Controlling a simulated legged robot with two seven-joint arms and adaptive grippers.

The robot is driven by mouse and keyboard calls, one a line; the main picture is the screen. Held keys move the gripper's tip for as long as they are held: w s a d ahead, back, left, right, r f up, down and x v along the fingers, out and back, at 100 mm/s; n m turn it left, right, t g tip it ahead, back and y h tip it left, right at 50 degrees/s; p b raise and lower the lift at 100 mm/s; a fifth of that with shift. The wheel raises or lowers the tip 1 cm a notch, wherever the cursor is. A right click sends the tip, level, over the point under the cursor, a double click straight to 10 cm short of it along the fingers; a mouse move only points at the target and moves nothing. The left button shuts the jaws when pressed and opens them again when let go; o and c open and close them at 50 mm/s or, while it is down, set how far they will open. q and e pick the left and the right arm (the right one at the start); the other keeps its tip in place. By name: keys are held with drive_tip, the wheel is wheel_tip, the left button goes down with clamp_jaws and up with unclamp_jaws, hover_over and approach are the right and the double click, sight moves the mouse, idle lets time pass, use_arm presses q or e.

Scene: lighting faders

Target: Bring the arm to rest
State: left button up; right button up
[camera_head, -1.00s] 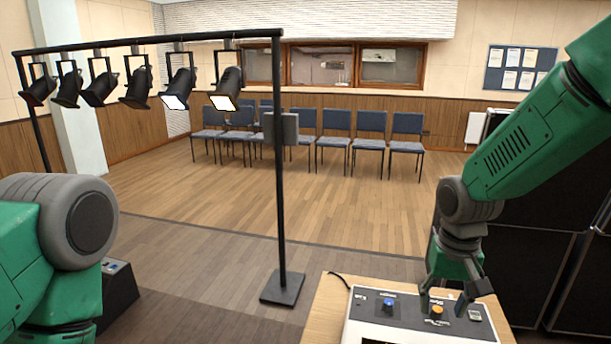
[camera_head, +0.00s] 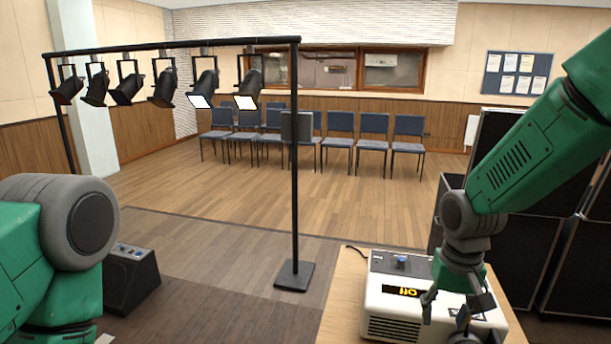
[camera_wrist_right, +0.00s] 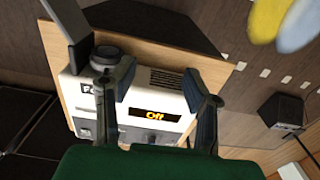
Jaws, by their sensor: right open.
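My right gripper (camera_head: 447,306) is open and empty, its fingers pointing down at the front right of a white control box (camera_head: 390,329). In the head view the fingers overlap the box; I cannot tell whether they touch it. The box has a blue knob (camera_head: 401,262) on top and a dark display with orange letters (camera_head: 406,292). In the right wrist view the gripper (camera_wrist_right: 150,72) has its fingers apart, and the display between them reads "Off" (camera_wrist_right: 155,115). My left arm (camera_head: 60,235) shows at the left edge; its gripper is out of view.
The box stands on a wooden table (camera_head: 341,318). A black lighting stand (camera_head: 295,180) carries several spotlights, two bright at the right. A black floor unit (camera_head: 132,277) is at left. Blue chairs (camera_head: 340,145) are at the back; dark cabinets (camera_head: 522,255) are at right.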

drive_tip(key=s+d+f+n+b, duration=0.1)
drive_tip(key=s+f+b, duration=0.35)
drive_tip(key=f, duration=0.75)
drive_tip(key=s+f+b, duration=0.1)
drive_tip(key=s+f, duration=0.7)
drive_tip(key=f, duration=0.4)
drive_tip(key=s+d+f+n+b, duration=0.1)
drive_tip(key=s+f+b, duration=0.1)
drive_tip(key=s+f, duration=0.3)
drive_tip(key=s+d+f+n+b, duration=0.1)
drive_tip(key=s+f, duration=0.4)
drive_tip(key=s, duration=0.6)
drive_tip(key=shift+s+d+t+b, duration=0.15)
drive_tip(key=shift+d+t+b, duration=0.25)
drive_tip(key=shift+b, duration=0.55)
drive_tip(key=shift+f, duration=0.1)
